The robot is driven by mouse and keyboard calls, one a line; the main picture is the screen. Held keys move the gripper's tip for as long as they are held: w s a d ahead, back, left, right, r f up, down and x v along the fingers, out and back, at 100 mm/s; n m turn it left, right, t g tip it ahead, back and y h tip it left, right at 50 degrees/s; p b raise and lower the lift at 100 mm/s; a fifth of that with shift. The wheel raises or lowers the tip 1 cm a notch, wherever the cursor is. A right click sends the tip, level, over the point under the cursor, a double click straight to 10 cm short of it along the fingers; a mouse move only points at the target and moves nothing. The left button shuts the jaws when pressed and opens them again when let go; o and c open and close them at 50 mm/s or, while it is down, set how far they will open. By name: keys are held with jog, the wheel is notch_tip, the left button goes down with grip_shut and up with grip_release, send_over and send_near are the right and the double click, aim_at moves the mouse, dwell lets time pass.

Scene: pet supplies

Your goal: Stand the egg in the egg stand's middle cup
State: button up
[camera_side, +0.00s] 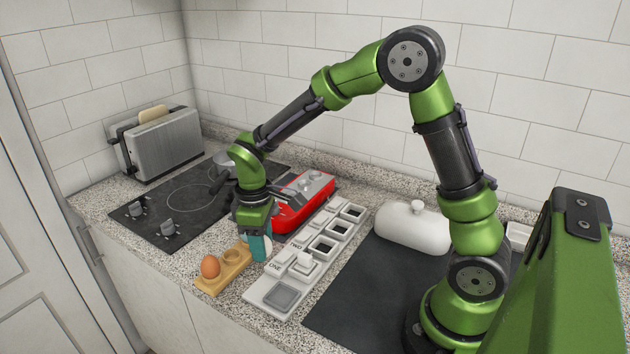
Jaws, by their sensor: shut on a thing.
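The wooden egg stand (211,286) lies near the counter's front edge, left of the white tray. A brown egg (210,267) stands upright in its near-left end cup. The middle cup (232,256) looks empty. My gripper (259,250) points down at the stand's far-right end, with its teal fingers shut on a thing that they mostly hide. Only a pale edge shows beside the fingers, so I cannot tell surely what it is. The far end cup is partly hidden behind my gripper.
A white tray (267,307) with square compartments and raised labels runs close to the right of my gripper. A red appliance (301,210) stands behind. A black hob (160,215), a toaster (163,145), a dark mat (345,318) and a white lidded dish (412,230) lie around.

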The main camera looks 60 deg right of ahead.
jog(key=w, duration=0.6)
jog(key=w+a, duration=0.1)
jog(key=w, duration=0.2)
jog(key=shift+f, duration=0.4)
notch_tip(320, 180, down, 4)
jog(key=shift+r, duration=0.25)
jog(key=o, duration=1.1)
jog(key=shift+c, duration=0.2)
